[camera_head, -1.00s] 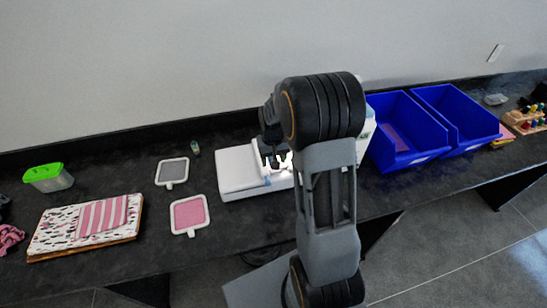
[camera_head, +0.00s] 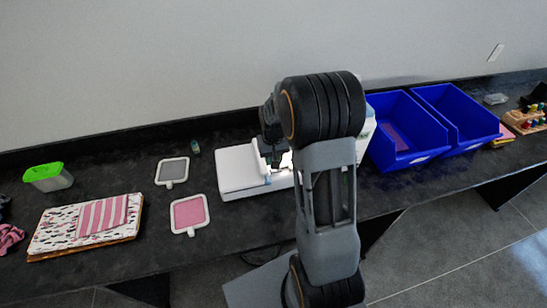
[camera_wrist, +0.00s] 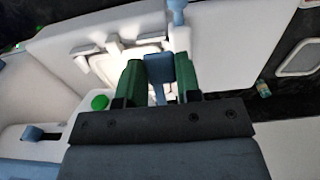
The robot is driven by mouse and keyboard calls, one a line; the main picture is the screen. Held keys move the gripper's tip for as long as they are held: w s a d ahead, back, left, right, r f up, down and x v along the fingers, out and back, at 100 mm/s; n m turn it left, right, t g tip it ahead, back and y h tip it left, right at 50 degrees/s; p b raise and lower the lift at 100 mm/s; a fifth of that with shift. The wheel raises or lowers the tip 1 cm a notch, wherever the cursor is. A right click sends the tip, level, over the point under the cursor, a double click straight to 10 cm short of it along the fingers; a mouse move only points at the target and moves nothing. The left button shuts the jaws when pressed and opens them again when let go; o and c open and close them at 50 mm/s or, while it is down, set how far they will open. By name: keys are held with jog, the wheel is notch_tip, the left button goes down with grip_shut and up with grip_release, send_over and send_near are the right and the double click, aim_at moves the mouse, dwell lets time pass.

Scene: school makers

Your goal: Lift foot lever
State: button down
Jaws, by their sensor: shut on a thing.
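The white sewing machine (camera_head: 238,168) stands on the dark counter, partly hidden behind my arm. In the wrist view its white body (camera_wrist: 225,35) fills much of the picture. A small blue lever (camera_wrist: 157,68) sits between the green fingers of my gripper (camera_wrist: 160,80), which is shut on it. My gripper (camera_head: 272,156) also shows small and dark over the machine in the head view, where the lever is hard to make out. Another blue part (camera_wrist: 177,12) is at the top of the wrist view. The lever's lower end is hidden by the gripper.
Two blue bins (camera_head: 405,148) stand right of the machine. A pink embroidery frame (camera_head: 189,213) and a grey one (camera_head: 172,171) lie to its left. Farther left are folded fabric (camera_head: 85,225) and a green-lidded box (camera_head: 48,178). A wall runs behind the counter.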

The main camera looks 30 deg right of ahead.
jog(key=shift+w+d+r+p, duration=0.15)
jog(key=shift+w+r, duration=0.1)
jog(key=shift+r, duration=0.95)
jog(key=shift+w+a+r+p, duration=0.15)
jog(key=shift+w+r, duration=0.1)
jog(key=shift+r, duration=0.9)
jog(key=c, duration=0.8)
grip_release()
jog(key=shift+f, duration=0.2)
notch_tip(320, 180, up, 14)
jog(key=b, duration=0.1)
jog(key=shift+b, duration=0.35)
jog(key=shift+s+d, duration=0.1)
